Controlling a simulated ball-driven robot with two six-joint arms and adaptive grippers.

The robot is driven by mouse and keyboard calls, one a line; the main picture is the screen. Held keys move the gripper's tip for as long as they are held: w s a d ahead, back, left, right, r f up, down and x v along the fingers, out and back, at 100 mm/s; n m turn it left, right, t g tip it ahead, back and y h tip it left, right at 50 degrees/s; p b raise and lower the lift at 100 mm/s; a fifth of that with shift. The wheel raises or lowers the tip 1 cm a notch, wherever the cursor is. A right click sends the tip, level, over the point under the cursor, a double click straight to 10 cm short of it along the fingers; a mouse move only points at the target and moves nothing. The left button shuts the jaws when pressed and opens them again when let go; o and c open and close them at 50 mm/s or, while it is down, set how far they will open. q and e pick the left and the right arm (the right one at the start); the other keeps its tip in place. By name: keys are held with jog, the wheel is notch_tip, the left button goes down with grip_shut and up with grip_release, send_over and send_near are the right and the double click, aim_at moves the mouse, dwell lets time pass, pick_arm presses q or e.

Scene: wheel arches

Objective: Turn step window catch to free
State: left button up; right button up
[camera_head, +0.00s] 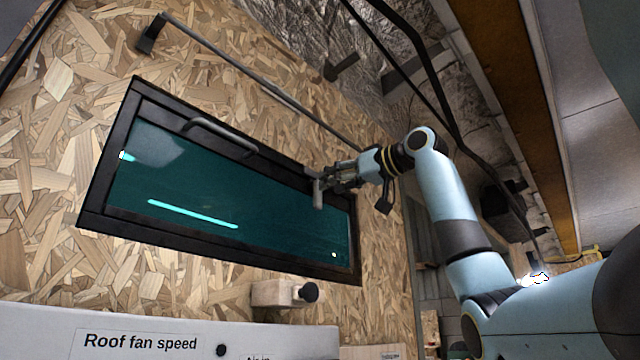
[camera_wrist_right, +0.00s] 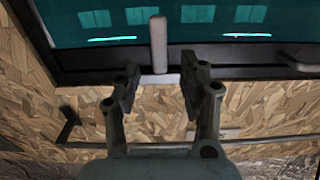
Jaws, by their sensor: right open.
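The window catch (camera_head: 317,192) is a short grey lever on the window's dark frame, near its right end in the head view. In the right wrist view the catch (camera_wrist_right: 158,45) stands upright in the picture, its bar lying over the teal glass. My right gripper (camera_head: 338,178) is at the frame beside the catch; it also shows in the wrist view (camera_wrist_right: 158,88). Its two fingers are apart with nothing held between them. The catch lines up with the gap, just beyond the fingertips; I cannot tell whether they touch it. My left gripper is not in view.
The window (camera_head: 230,195) sits in a chipboard wall (camera_head: 45,185) and has a dark bar handle (camera_head: 220,135). A thin stay rod (camera_head: 255,78) runs along the wall. A wooden block with a black knob (camera_head: 308,292) and a white labelled panel (camera_head: 140,340) are below.

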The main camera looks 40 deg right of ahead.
aim_at(315, 195)
jog(key=w+p, duration=0.1)
jog(key=w, duration=0.3)
jog(key=shift+w+a, duration=0.15)
jog(key=shift+w, duration=0.15)
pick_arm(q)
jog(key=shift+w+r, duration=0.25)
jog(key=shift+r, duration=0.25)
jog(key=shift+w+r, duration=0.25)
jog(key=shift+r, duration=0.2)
pick_arm(e)
grip_shut()
